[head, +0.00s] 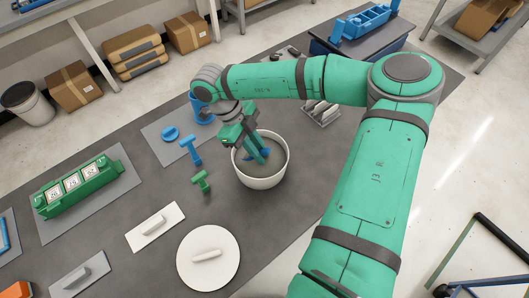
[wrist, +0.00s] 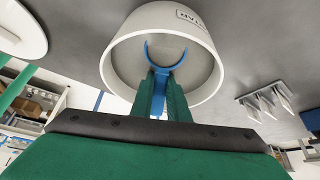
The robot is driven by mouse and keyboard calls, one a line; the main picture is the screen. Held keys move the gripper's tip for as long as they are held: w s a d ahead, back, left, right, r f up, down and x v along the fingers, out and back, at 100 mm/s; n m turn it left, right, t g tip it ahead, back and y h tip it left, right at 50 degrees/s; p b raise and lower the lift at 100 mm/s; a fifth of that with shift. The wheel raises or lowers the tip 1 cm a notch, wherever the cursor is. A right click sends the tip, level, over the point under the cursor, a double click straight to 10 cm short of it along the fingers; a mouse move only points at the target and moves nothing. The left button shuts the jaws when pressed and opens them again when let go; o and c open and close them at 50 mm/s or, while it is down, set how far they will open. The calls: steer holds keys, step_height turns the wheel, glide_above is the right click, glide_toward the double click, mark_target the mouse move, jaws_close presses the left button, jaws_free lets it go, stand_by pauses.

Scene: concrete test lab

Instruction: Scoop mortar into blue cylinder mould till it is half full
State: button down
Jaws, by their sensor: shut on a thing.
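My gripper (head: 255,147) points down into a white bucket (head: 263,181) of grey mortar (head: 270,158) on the dark table. It is shut on the handle of a blue scoop (head: 265,153), whose lower end is inside the bucket. In the wrist view, the scoop's curved blue end (wrist: 168,60) lies between the bucket's walls (wrist: 120,50), beyond my fingers (wrist: 163,95). How much mortar is on it I cannot tell. The blue cylinder mould (head: 201,113) stands on a grey mat, left of my gripper and partly hidden by my wrist. Its inside is not visible.
A blue tamper (head: 190,150), a green tamper (head: 201,181) and a small blue round piece (head: 171,133) lie left of the bucket. A white float (head: 155,226) and round white plate (head: 208,268) are in front. A green three-part mould (head: 85,186) is at left.

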mark_target(270, 150)
steer(key=shift+s+d+r+t+y, duration=0.2)
steer(key=shift+d+r+y, duration=0.1)
steer(key=shift+d, duration=0.1)
steer(key=shift+s+d+r+t+y, duration=0.15)
steer(key=shift+d+r+t+y, duration=0.1)
steer(key=shift+d+y, duration=0.1)
steer(key=shift+s+d+r+t+y, duration=0.1)
steer(key=shift+d+r+t+y, duration=0.15)
steer(key=shift+r+y, duration=0.45)
steer(key=shift+s+d+r+t+y, duration=0.15)
steer(key=shift+r+t+y, duration=0.15)
steer(key=shift+r, duration=0.8)
steer(key=shift+s+d+r+t+y, duration=0.15)
steer(key=shift+r+t+y, duration=0.25)
steer(key=shift+r, duration=0.5)
